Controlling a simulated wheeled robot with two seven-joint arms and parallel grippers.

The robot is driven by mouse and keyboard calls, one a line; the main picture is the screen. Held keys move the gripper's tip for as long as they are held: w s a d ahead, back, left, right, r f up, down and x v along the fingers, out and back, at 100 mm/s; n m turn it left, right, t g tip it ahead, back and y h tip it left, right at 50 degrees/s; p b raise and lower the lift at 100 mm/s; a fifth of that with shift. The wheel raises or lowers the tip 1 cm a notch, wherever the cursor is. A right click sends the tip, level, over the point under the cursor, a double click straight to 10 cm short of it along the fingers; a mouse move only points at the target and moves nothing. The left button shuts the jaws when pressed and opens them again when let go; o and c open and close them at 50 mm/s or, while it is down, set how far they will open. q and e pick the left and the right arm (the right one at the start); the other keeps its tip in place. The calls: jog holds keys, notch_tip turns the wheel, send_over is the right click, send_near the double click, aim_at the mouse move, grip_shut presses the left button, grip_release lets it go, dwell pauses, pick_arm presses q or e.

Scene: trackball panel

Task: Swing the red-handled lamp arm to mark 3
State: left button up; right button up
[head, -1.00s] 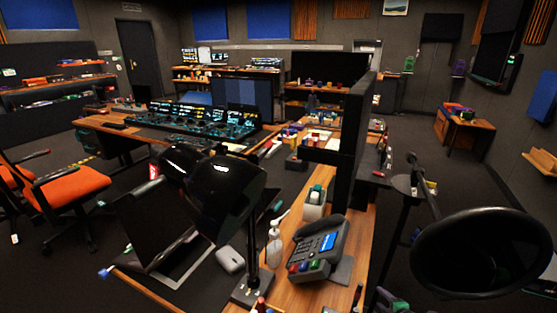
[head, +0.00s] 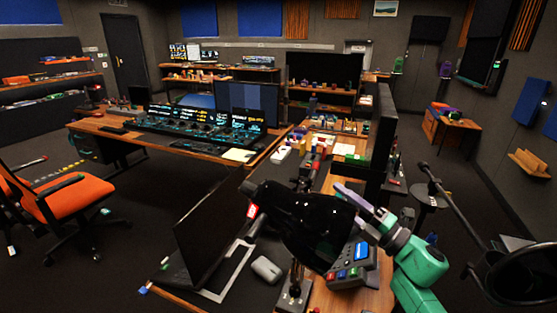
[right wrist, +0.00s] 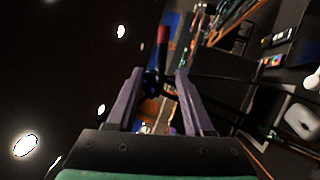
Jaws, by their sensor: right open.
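The lamp's glossy black shade (head: 305,222) is in the middle foreground of the head view, above a dark stand (head: 295,283) on the desk. A small red and white patch (head: 252,210) shows at its left end; I cannot tell if it is the handle. In the right wrist view a red handle (right wrist: 163,38) on a dark lever is beyond the open purple fingers of my right gripper (right wrist: 155,80), between their lines. In the head view this gripper (head: 345,192) is at the shade's right side, its tips partly hidden. Mark 3 is not readable. My left gripper is out of view.
A laptop (head: 212,220) and a grey mouse (head: 266,268) are left of the lamp. A black panel (head: 383,140) rises at the back right. Another dark round shade (head: 515,275) is at lower right. An orange chair (head: 70,200) is at left.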

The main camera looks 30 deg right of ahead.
aim_at(316, 170)
jog(key=w, duration=0.1)
jog(key=w+d+r+p, duration=0.1)
jog(key=w, duration=0.1)
jog(key=w+p, duration=0.1)
jog(key=shift+w+d+r, duration=0.2)
jog(key=shift+w+r, duration=0.05)
jog(key=shift+r, duration=0.15)
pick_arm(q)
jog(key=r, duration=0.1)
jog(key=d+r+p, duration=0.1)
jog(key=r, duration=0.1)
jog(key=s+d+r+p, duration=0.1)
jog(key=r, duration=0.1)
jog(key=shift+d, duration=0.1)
pick_arm(e)
jog(key=f+x, duration=0.1)
jog(key=x, duration=0.7)
jog(key=shift+a, duration=0.3)
jog(key=shift+w+r, duration=0.1)
jog(key=shift+w, duration=0.05)
jog(key=shift+c, duration=0.4)
jog(key=shift+a, duration=0.1)
grip_shut()
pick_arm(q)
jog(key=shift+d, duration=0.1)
